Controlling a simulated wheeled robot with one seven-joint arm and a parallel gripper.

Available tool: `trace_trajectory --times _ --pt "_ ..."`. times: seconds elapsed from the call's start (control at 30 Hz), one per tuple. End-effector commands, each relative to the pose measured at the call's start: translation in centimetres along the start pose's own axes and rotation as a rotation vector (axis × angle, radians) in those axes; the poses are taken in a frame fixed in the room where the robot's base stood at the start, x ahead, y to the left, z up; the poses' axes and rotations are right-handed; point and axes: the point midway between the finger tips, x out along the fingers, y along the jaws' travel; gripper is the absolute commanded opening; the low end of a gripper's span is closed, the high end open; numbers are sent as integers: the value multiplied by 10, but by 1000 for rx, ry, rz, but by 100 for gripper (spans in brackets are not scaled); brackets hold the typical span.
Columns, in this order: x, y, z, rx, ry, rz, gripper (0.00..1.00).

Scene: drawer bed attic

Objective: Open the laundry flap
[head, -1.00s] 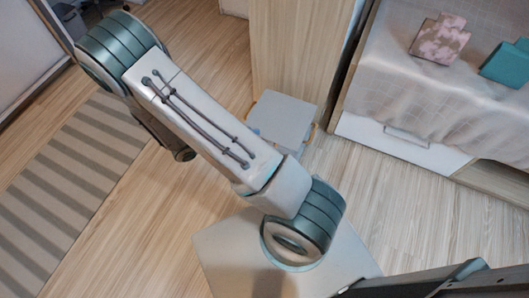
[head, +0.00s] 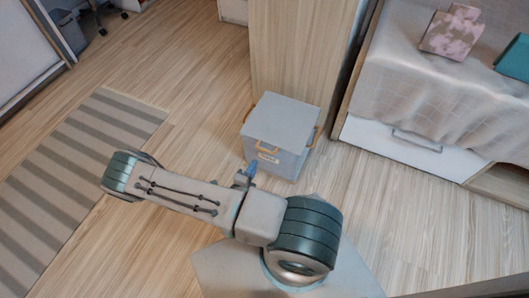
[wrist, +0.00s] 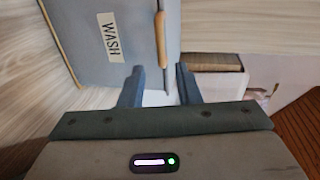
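The laundry box (head: 282,120) is a pale grey bin with a closed flat top, standing on the floor against a wooden panel. Its front has a tan handle (head: 266,148) and a label; in the wrist view the label (wrist: 109,37) reads WASH, and the handle (wrist: 161,38) shows edge-on. My gripper (head: 250,172) is low in front of the box in the head view. In the wrist view my gripper (wrist: 160,83) is open, its two dark fingers apart, with the handle beyond and between them in the picture. No contact can be made out.
A bed with a white drawer (head: 400,142) stands at the right, with a pink patterned item (head: 452,32) and a teal item (head: 514,58) on its cover. A striped rug (head: 70,165) lies at the left. Wooden floor around the box is clear.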

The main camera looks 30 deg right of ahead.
Motion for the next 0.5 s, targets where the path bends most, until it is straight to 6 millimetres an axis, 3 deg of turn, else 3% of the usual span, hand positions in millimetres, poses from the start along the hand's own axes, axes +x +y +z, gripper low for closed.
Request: trace_trajectory --times 0.3,0.5 --pt "70 3 -1 3 3 -1 30" --pt "100 2 0 4 2 0 30"
